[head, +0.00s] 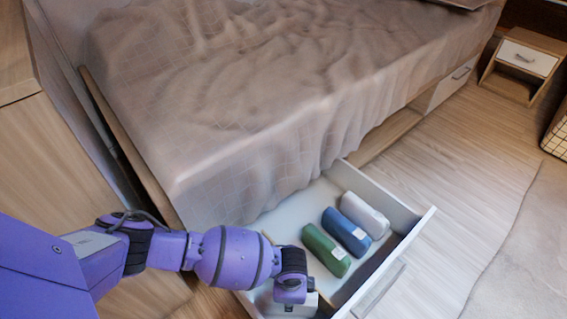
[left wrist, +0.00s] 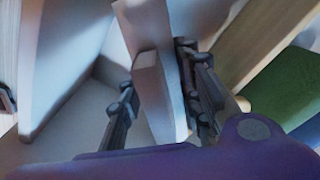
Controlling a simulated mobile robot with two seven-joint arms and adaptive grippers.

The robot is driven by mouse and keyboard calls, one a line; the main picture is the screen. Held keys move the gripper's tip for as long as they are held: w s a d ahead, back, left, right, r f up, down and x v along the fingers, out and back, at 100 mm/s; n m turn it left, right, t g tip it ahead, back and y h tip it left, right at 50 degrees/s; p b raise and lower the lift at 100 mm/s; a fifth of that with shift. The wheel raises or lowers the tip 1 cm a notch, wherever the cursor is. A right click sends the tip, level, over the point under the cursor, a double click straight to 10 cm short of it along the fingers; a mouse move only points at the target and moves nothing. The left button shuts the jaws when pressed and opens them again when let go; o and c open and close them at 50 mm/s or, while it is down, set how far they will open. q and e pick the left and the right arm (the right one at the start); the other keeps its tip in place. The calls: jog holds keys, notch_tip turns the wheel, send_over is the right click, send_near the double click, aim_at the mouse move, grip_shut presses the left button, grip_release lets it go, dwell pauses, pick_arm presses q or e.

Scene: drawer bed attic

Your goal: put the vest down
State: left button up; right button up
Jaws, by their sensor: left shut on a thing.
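The vest is the pale, flat, folded thing (left wrist: 158,95) between the fingers of my left gripper in the left wrist view. My left gripper (head: 291,298) is shut on it and points down into the near left part of the open drawer (head: 427,220). In the left wrist view the fingers (left wrist: 162,88) stand on either side of the vest, which is upright. In the head view my gripper hides most of it, and a white part (head: 312,302) shows beside the fingers. I cannot tell whether it touches the drawer floor. My right gripper is not in view.
A green roll (head: 326,250), a blue roll (head: 346,232) and a white roll (head: 364,215) lie in a row in the drawer. A wooden divider (left wrist: 252,38) separates them from my gripper. The bed (head: 230,100) overhangs the drawer's back. Open floor (head: 460,170) lies to the right.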

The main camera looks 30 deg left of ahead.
pick_arm(q)
jog(key=shift+w+r, duration=0.2)
jog(key=shift+r, duration=0.05)
jog(key=shift+f, duration=0.25)
jog(key=o, duration=0.9)
jog(key=shift+o, duration=1.2)
notch_tip(320, 180, up, 12)
jog(key=p, duration=0.6)
jog(key=shift+s+r, duration=0.1)
jog(key=shift+r, duration=0.15)
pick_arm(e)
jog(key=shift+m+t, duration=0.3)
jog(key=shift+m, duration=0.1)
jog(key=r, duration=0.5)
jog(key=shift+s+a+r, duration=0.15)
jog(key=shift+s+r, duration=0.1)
